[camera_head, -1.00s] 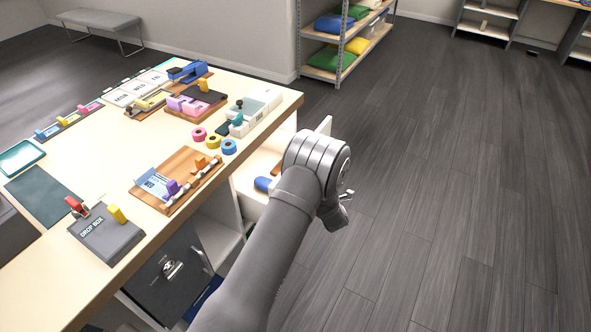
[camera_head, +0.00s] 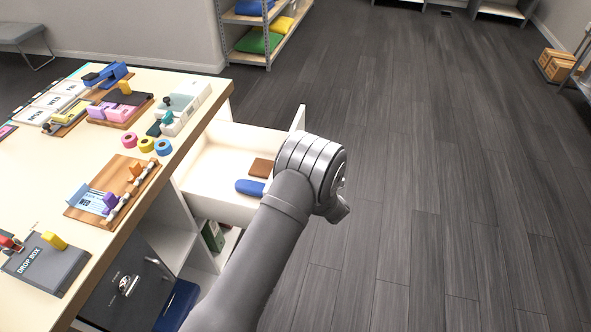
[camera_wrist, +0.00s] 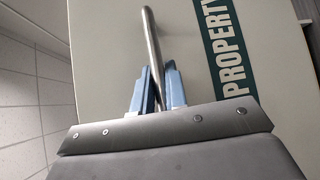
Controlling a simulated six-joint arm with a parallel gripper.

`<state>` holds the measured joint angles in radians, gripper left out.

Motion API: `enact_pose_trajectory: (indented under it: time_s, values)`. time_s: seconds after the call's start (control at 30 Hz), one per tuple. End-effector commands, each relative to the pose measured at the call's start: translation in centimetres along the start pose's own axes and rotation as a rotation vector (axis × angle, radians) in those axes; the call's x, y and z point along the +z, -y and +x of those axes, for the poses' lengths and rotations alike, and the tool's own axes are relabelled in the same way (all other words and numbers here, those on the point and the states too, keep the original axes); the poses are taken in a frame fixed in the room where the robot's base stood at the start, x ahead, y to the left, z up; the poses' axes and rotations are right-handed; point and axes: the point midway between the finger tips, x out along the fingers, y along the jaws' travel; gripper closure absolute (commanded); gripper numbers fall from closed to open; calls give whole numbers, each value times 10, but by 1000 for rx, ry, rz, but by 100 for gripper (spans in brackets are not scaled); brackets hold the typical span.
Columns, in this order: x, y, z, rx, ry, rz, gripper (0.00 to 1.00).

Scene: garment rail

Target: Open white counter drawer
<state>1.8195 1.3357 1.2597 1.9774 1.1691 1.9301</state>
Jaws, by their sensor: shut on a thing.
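The white counter drawer (camera_head: 215,165) stands pulled out from the counter in the head view. A blue item (camera_head: 251,187) and a brown item (camera_head: 262,168) lie inside it. In the wrist view, the drawer's pale front (camera_wrist: 110,40) fills the view, with a green strip (camera_wrist: 232,60) reading "PROPERTY". My gripper (camera_wrist: 158,88) has its blue fingers shut on the metal bar handle (camera_wrist: 150,40) of that front. In the head view my own wrist hides the handle, the fingers and part of the drawer front.
The counter top (camera_head: 100,165) carries tape rolls (camera_head: 146,145), a wooden tray (camera_head: 110,190) and a grey drop box (camera_head: 45,262). A black box (camera_head: 125,285) sits in an open shelf below. A shelf rack (camera_head: 262,35) stands behind.

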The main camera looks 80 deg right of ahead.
Motion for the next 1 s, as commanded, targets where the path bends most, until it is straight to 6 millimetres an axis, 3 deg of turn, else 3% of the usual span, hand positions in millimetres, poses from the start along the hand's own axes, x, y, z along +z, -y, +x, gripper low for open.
enact_pose_trajectory:
  time_s: [0.23,0.27,0.37,0.77,1.0]
  values:
    - [1,-1,0,1,1,-1,100]
    - [1,-1,0,1,1,-1,85]
    - [0,-1,0,1,1,-1,66]
    - [1,0,-7,0,2,0,66]
    - [2,0,-54,-1,6,2,66]
